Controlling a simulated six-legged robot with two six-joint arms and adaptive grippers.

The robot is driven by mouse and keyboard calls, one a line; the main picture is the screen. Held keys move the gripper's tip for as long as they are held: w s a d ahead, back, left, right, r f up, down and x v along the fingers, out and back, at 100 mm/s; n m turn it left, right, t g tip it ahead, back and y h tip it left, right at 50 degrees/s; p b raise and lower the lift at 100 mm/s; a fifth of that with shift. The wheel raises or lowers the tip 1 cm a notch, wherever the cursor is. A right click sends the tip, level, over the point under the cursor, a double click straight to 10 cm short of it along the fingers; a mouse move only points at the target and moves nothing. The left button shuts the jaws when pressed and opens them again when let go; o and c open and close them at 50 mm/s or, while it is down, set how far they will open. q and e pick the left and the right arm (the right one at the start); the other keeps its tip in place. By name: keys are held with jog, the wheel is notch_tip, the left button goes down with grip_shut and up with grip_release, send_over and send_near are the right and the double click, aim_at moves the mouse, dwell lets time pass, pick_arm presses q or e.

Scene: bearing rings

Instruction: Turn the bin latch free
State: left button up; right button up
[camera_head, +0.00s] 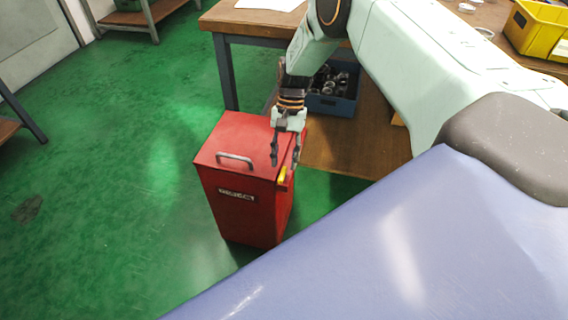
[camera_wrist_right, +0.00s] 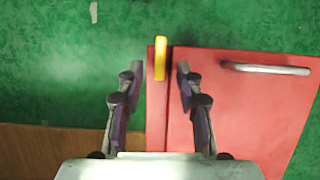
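A red bin (camera_head: 236,150) stands on the green floor beside the workbench, its lid down. A grey bar handle (camera_head: 235,161) is on the lid, and a label is on its front. The yellow latch (camera_head: 283,175) is at the bin's right edge. My right gripper (camera_head: 284,164) points down over that edge, open. In the right wrist view the latch (camera_wrist_right: 160,62) shows between and just beyond the open fingers (camera_wrist_right: 158,75), with the red lid (camera_wrist_right: 235,100) to the right. I cannot tell whether the fingers touch the latch. My left gripper is not in view.
A wooden workbench (camera_head: 240,21) stands behind the bin. A blue crate of dark rings (camera_head: 340,103) sits on its lower shelf. A yellow crate (camera_head: 528,30) is on the bench top at right. The green floor left of the bin is clear.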

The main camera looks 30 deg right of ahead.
jog(key=v, duration=0.9)
jog(key=shift+d+r, duration=0.15)
jog(key=shift+r, duration=0.25)
